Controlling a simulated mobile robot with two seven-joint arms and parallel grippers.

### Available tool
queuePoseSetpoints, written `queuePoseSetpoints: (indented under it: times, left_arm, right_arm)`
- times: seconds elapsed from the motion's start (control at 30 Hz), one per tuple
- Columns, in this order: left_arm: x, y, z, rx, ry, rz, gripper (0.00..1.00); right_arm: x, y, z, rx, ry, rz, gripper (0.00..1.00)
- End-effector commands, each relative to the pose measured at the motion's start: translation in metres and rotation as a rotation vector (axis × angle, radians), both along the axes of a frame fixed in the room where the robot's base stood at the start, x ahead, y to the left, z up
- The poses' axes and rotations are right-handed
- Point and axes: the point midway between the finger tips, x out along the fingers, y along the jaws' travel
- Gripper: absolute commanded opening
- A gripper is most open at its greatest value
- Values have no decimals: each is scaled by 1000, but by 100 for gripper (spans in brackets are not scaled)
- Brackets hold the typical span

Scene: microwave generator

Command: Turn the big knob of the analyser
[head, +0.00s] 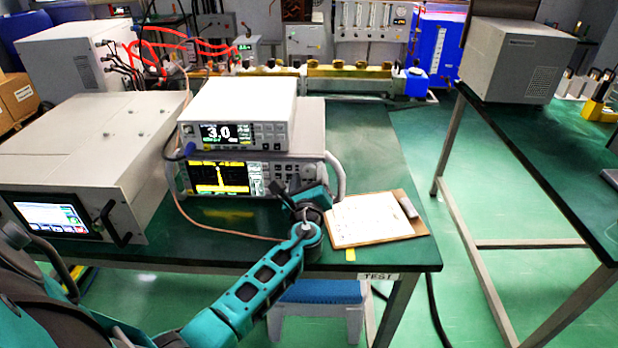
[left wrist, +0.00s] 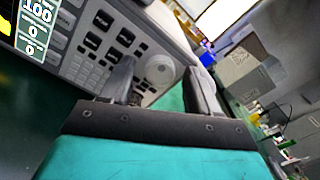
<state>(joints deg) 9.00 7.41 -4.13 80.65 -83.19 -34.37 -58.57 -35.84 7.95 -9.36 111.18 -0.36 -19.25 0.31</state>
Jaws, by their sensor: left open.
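The analyser (head: 220,178) is the lower grey instrument with a yellow trace on its dark screen, on the green table in the head view. Its big round pale knob (left wrist: 160,70) shows clearly in the left wrist view, at the right end of the button panel. My left gripper (head: 296,186) is in front of the panel's right side in the head view. In the left wrist view its two dark fingers (left wrist: 162,72) are open, apart on either side of the knob in the picture. I cannot tell whether they touch it. My right gripper is not in view.
A white instrument reading 3.0 (head: 240,115) stands on the analyser. A large grey unit with a screen (head: 90,150) is to the left. A clipboard (head: 375,218) lies to the right of my left gripper. A grey handle (head: 338,180) stands at the analyser's right edge.

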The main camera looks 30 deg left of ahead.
Motion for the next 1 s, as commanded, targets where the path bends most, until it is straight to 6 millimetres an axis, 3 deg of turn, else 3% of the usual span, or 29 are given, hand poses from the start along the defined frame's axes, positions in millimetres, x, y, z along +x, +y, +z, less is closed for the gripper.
queuePoseSetpoints:
  times: [0.23,0.83,1.0]
  left_arm:
    - [1,0,0,0,0,0,61]
    - [0,0,0,0,1,-1,5]
    - [0,0,-4,-64,-39,0,5]
  right_arm:
    - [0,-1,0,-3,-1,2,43]
    - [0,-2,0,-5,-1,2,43]
    - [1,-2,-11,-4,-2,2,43]
